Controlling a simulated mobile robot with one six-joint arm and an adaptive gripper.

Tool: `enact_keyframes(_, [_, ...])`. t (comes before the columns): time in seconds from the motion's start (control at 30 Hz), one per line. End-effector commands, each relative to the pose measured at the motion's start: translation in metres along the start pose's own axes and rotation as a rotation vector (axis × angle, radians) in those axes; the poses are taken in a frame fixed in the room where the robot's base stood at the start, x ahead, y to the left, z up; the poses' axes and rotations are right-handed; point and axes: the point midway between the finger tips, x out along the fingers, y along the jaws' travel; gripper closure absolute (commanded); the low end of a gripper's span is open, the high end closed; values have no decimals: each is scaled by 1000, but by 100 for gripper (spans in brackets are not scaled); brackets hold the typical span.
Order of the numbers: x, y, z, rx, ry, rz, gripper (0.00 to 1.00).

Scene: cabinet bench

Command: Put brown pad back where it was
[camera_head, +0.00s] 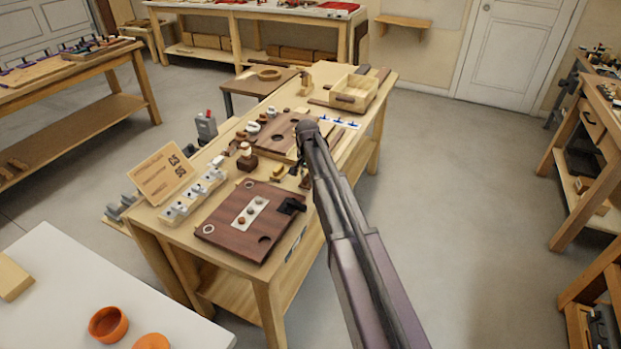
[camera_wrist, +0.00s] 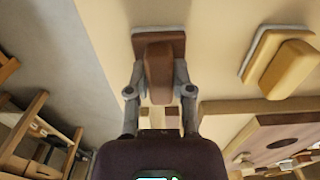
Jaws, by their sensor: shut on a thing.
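The brown pad (camera_wrist: 158,70) has a raised brown grip on a wider brown block with a pale grey layer under it. In the wrist view it is between the two fingers of my gripper (camera_wrist: 158,92), which is shut on its grip. The pad is over the pale bench top (camera_wrist: 225,25); I cannot tell whether it touches it. In the head view my arm reaches over the right side of the bench (camera_head: 168,230), and the gripper and pad are small and mostly hidden there.
A yellow pad (camera_wrist: 278,65) of similar shape lies to the right in the wrist view. A brown board with a hole (camera_wrist: 285,145) is below it. In the head view a dark board (camera_head: 225,222) lies nearer, and a wooden tray (camera_head: 352,90) stands at the far end.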

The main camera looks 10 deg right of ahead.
Motion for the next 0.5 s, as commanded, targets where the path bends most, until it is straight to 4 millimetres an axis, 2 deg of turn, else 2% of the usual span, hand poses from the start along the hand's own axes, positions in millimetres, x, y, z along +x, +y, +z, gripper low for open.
enact_keyframes(0.03, [3,0,0,0,0,0,100])
enact_keyframes(0.07, [1,0,0,0,0,0,61])
enact_keyframes(0.13, [1,0,0,0,0,0,40])
enact_keyframes(0.17, [1,0,0,0,0,0,36])
enact_keyframes(0.5, [1,0,0,0,0,0,36])
